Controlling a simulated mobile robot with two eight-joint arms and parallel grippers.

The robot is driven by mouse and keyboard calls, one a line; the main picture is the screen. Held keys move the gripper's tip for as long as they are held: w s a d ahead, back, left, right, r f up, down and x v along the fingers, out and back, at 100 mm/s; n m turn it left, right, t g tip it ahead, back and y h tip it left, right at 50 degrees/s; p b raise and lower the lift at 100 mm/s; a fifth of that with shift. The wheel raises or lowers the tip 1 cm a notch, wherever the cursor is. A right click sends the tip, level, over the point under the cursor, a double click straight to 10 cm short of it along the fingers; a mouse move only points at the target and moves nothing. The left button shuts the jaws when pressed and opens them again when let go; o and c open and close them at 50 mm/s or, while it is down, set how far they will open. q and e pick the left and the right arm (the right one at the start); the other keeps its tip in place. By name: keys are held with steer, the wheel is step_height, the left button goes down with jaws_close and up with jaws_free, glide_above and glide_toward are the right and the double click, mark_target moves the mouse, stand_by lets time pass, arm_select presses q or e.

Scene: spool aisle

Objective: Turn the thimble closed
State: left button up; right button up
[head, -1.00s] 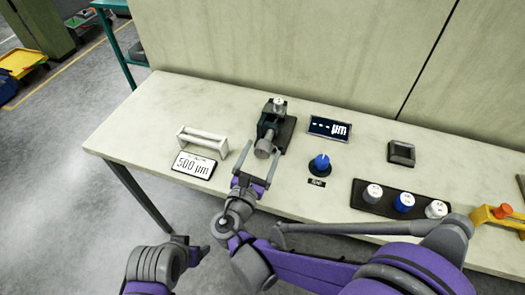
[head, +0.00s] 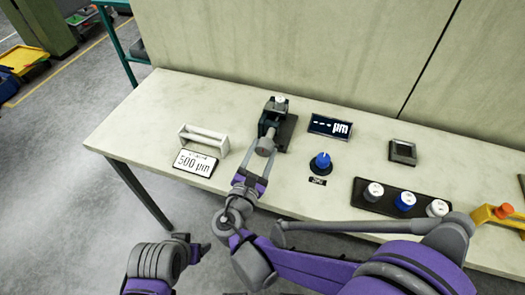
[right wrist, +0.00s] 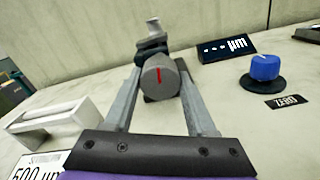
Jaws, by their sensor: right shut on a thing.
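The thimble (head: 265,146) is a grey cylinder at the near end of a dark clamp-like gauge (head: 272,120) on the table. In the right wrist view the thimble (right wrist: 160,77) shows its round end face with a red mark running nearly upright. My right gripper (head: 258,153) is shut on the thimble, one finger on each side of it. The fingers (right wrist: 158,85) also show in the right wrist view. My left gripper (head: 198,252) is low at the left, off the table's front edge; its jaws are too small to read.
A display (head: 330,126) reads dashes and µm. A blue knob (head: 321,162) labelled ZERO is right of the gauge. A white holder (head: 203,139) and a 500 µm card (head: 195,163) are at left. A dark tray (head: 388,206) bears three capped pieces at right.

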steer(key=m, duration=0.7)
steer(key=shift+r, duration=0.1)
steer(key=m, duration=1.1)
steer(key=shift+r+p, duration=0.1)
steer(key=shift+p, duration=0.25)
steer(key=m, duration=0.3)
steer(key=shift+m, duration=0.4)
steer(key=m, duration=0.6)
steer(key=shift+m, duration=0.4)
